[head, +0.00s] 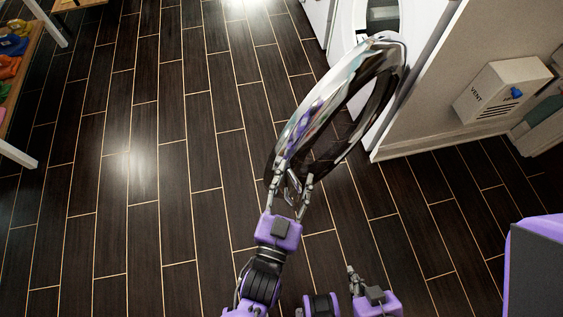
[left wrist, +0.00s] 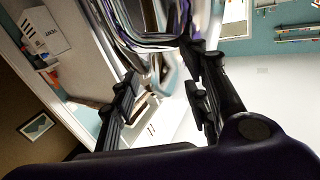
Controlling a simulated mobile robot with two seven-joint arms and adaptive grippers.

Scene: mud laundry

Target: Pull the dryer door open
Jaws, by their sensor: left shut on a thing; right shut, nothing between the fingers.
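The dryer door (head: 335,108) is a round, shiny dark-glass door with a chrome rim. It stands swung out from the white dryer (head: 420,22), whose round opening shows behind it. My left gripper (head: 292,180) is at the door's near edge, its fingers on either side of the door handle (head: 293,190) and shut on it. In the left wrist view the door's rim (left wrist: 150,38) fills the top, by the gripper's fingers (left wrist: 160,85); the grip itself is partly hidden there. My right gripper (head: 353,274) is shut and empty, low in the head view, apart from the door.
A beige wall panel with a white vent box (head: 503,90) stands right of the dryer. A shelf with coloured items (head: 12,60) is at the far left. The dark plank floor (head: 150,190) left of the door is clear.

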